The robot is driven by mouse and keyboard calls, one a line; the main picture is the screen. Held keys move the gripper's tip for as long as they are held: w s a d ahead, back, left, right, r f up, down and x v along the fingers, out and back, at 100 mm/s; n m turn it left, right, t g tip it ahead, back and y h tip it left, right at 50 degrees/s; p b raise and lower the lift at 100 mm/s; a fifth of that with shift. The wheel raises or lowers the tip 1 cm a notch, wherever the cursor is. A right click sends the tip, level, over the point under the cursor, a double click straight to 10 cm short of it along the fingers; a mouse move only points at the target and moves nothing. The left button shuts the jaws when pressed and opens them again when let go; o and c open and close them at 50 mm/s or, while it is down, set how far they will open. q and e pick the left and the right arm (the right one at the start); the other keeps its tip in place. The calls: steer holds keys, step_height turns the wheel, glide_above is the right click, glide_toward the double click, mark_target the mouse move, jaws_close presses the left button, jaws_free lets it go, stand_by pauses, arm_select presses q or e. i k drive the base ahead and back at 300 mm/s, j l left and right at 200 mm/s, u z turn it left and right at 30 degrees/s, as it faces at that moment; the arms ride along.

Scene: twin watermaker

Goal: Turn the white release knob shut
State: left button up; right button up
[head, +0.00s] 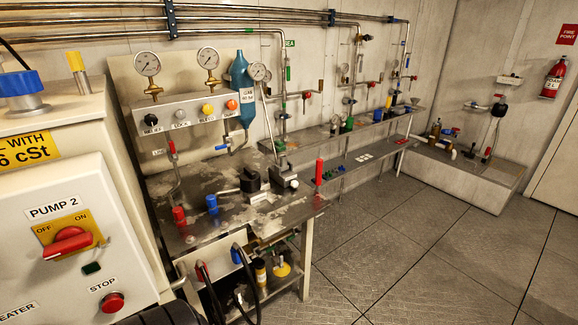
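A grey panel box (190,112) is mounted on the wall above the metal workbench, with a row of knobs on its front. A whitish knob (181,113) sits second from the left, between a black knob (150,119) and a yellow knob (208,108). An orange knob (232,104) is at the right end. The labels under them are too small to read surely, and I cannot tell whether the whitish knob is open or shut. Neither of my grippers is in view, and nothing touches the knobs.
The workbench (225,225) below carries red and blue fittings and a dark clamp-like device. A pump cabinet (40,230) with a red switch stands close on the left. Two gauges (147,64) rise above the panel. The tiled floor (420,260) at the right is clear.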

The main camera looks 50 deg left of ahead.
mark_target(294, 184)
steer(key=i+j+u, duration=0.15)
steer(key=i+u, duration=0.15)
steer(key=i, duration=0.25)
steer(key=i+u, duration=0.25)
steer(key=i, duration=0.3)
steer(key=i+u, duration=0.3)
steer(key=i, duration=0.25)
steer(key=i+l+u, duration=0.25)
steer(key=i, duration=0.3)
steer(key=i+l+u, duration=0.3)
steer(key=i, duration=0.25)
steer(key=i+l+u, duration=0.25)
steer(key=i, duration=0.25)
steer(key=u, duration=0.45)
steer(key=i+l+u, duration=0.1)
steer(key=u, duration=0.4)
steer(key=l+u, duration=0.1)
steer(key=u, duration=0.35)
steer(key=i+l+u, duration=0.1)
steer(key=u, duration=0.4)
steer(key=l+u, duration=0.1)
steer(key=u, duration=0.35)
steer(key=l+u, duration=0.1)
steer(key=u, duration=0.4)
steer(key=l+u, duration=0.15)
steer(key=u, duration=0.3)
